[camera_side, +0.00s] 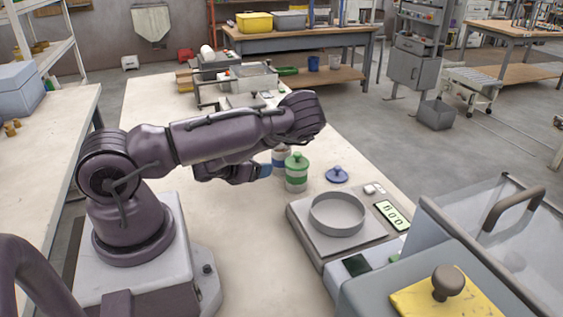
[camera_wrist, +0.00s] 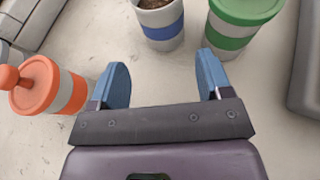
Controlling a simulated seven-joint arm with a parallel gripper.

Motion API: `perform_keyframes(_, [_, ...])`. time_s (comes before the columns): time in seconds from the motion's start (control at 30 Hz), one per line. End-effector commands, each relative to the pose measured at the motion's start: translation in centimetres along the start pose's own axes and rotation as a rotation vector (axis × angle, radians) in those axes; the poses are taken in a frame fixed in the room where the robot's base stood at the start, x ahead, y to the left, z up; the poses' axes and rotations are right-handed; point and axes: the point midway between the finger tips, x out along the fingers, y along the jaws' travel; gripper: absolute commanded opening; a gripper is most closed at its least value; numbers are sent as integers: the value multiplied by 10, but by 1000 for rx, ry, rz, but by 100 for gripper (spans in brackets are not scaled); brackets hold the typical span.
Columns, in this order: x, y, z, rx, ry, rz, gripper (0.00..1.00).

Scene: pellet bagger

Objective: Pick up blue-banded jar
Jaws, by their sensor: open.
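The blue-banded jar (camera_wrist: 163,33) is white with a blue band and stands upright, lidless, with brown contents showing. In the wrist view it is at the top centre, ahead of the gap between my fingers. In the side view the jar (camera_side: 281,151) is partly hidden behind the green-lidded jar. My gripper (camera_wrist: 163,72) is open and empty, its blue fingers apart and short of the jar. In the side view my gripper (camera_side: 264,170) is low over the table, left of the jars. A blue lid (camera_side: 337,175) with a knob lies on the table to the right.
A green-lidded jar (camera_wrist: 232,32) stands close to the right of the blue-banded jar. An orange-lidded jar (camera_wrist: 45,87) is left of my left finger. A scale with a round pan (camera_side: 338,213) sits to the right. Bare table lies between my fingers.

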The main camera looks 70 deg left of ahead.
Motion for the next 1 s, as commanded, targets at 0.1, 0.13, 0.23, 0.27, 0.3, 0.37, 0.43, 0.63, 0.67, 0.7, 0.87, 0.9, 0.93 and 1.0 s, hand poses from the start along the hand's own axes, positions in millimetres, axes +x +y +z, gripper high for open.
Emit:
perform_keyframes(0.1, [23,-1,0,-3,-2,-2,72])
perform_keyframes(0.13, [28,0,0,-3,-1,-2,72])
perform_keyframes(0.23, [39,0,0,-4,0,0,72])
perform_keyframes(0.27, [41,0,0,-4,0,0,72])
perform_keyframes(0.3, [43,0,0,-4,0,1,72])
perform_keyframes(0.37, [46,0,0,-4,1,2,72])
perform_keyframes(0.43, [53,-1,0,-4,-1,0,72])
perform_keyframes(0.63, [84,-3,-1,-5,-1,1,72])
perform_keyframes(0.67, [87,-3,-1,-5,-1,1,72])
perform_keyframes(0.7, [91,-3,-1,-5,0,1,72])
perform_keyframes(0.87, [97,-4,-1,-4,1,2,72])
perform_keyframes(0.9, [96,-4,-1,-4,2,2,72])
perform_keyframes(0.93, [96,-4,-1,-4,2,2,72])
perform_keyframes(1.0, [96,-4,-1,-4,2,2,72])
